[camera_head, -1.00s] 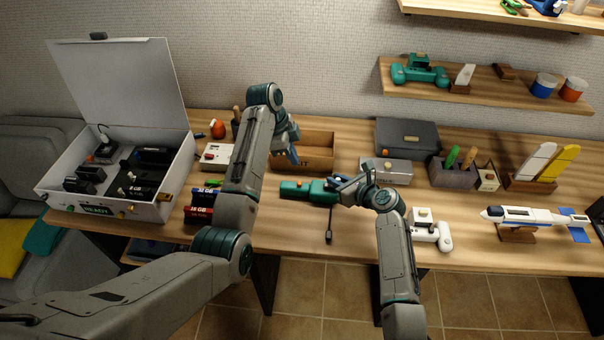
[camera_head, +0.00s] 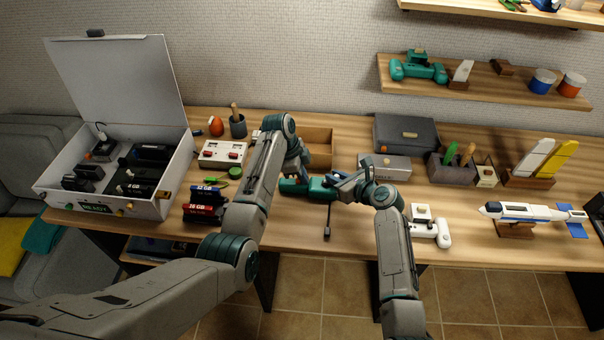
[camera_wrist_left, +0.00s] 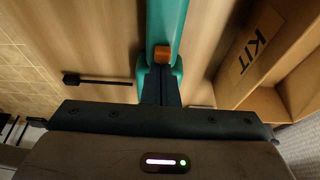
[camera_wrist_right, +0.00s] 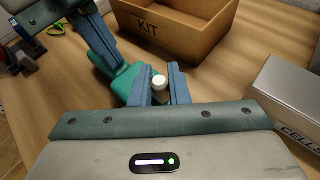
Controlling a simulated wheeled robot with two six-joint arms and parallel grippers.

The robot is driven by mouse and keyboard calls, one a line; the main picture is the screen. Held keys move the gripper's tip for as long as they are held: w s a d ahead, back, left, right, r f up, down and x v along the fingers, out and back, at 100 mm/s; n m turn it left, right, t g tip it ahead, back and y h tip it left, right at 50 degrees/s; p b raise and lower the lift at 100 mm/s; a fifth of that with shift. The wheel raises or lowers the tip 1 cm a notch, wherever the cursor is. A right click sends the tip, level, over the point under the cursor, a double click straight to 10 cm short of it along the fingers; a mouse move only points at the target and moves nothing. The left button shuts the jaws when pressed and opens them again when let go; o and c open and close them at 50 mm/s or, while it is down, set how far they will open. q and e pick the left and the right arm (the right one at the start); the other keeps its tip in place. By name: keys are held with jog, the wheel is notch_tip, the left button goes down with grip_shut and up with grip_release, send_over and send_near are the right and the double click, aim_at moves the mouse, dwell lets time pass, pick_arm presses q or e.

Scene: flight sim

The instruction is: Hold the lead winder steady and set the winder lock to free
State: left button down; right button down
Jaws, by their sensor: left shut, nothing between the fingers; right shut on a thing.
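The lead winder (camera_head: 322,187) is a teal tool lying on the table, with a black lead and plug (camera_head: 327,232) hanging toward the front edge. My right gripper (camera_head: 345,185) is shut on its right end; in the right wrist view a white round cap (camera_wrist_right: 159,82) shows between the fingers. An orange piece (camera_wrist_left: 162,53), likely the winder lock, sits on top of the teal body in the left wrist view. My left gripper (camera_wrist_left: 161,72) is shut and empty, its tips right by the orange piece; contact cannot be told. In the head view the left gripper hides the orange piece.
A wooden KIT box (camera_wrist_right: 165,34) stands behind the winder. A grey CELLS box (camera_head: 386,168) is behind right, a white device (camera_head: 429,228) right. The table in front of the winder is mostly clear.

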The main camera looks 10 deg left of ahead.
pick_arm(q)
jog(key=shift+a, duration=1.25)
jog(key=shift+r, duration=0.15)
jog(key=v, duration=0.9)
jog(key=shift+r, duration=0.4)
jog(key=shift+a, duration=0.1)
pick_arm(e)
jog(key=c, duration=1.3)
grip_release()
